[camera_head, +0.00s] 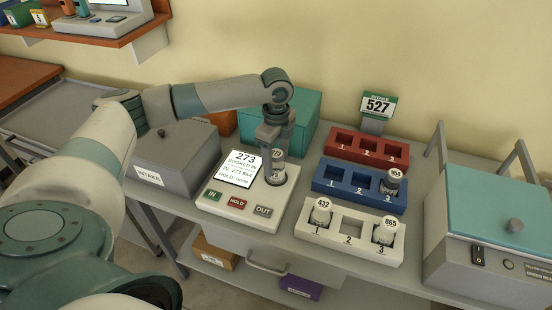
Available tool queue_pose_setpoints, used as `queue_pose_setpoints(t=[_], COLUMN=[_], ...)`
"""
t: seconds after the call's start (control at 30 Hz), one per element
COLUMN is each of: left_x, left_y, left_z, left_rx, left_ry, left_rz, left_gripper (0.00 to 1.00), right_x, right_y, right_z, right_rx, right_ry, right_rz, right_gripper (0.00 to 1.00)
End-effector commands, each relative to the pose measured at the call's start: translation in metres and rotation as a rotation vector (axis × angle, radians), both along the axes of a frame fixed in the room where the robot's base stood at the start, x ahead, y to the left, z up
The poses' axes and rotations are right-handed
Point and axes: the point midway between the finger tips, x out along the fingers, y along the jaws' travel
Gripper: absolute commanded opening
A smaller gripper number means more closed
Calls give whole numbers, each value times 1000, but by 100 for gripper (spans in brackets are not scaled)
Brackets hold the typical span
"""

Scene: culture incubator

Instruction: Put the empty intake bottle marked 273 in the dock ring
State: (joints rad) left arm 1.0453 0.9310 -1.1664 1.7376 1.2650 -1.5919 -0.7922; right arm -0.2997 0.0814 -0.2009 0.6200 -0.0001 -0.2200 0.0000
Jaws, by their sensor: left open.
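The bottle (275,172) stands upright at the dock ring on the right side of the white console (232,211). Its own label is too small to read surely. The console screen (243,168) reads "273 BOOKED IN", with 273 and 954 listed as in and hold none. My left gripper (275,145) points down over the bottle, its open fingers around or just above the bottle's top. The gripper hides the cap, and the ring is mostly hidden by the bottle. My right gripper is out of view.
A white rack (348,238) holds bottles 432 (321,212) and 865 (385,232); its slot 2 is empty. The blue rack (350,192) holds bottle 954 (391,182) in slot 3. The red rack (367,150) is empty. A grey INTAKE box (175,160) stands left, a teal-lidded machine (495,215) right.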

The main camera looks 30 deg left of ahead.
Motion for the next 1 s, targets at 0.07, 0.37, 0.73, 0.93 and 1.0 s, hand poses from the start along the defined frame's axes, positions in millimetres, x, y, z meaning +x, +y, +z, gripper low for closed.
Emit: queue_pose_setpoints(t=[0.07, 0.37, 0.73, 0.93, 1.0], left_x=[0, 1, 1, 1, 0], left_y=[0, 0, -1, 0, 0], left_z=[3, 38, 101, 118, 121], left_rx=[0, -1, -2, -1, 0], left_ry=[-1, -4, -3, -1, 0], left_rz=[0, 1, 0, 1, 1], left_gripper=[58, 58, 58, 58, 58], right_x=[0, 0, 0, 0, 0], right_y=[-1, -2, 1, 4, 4], right_z=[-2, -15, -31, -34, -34], right_rx=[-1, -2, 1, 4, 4], right_ry=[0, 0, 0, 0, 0], right_rz=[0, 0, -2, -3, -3], right_gripper=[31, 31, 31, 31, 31])
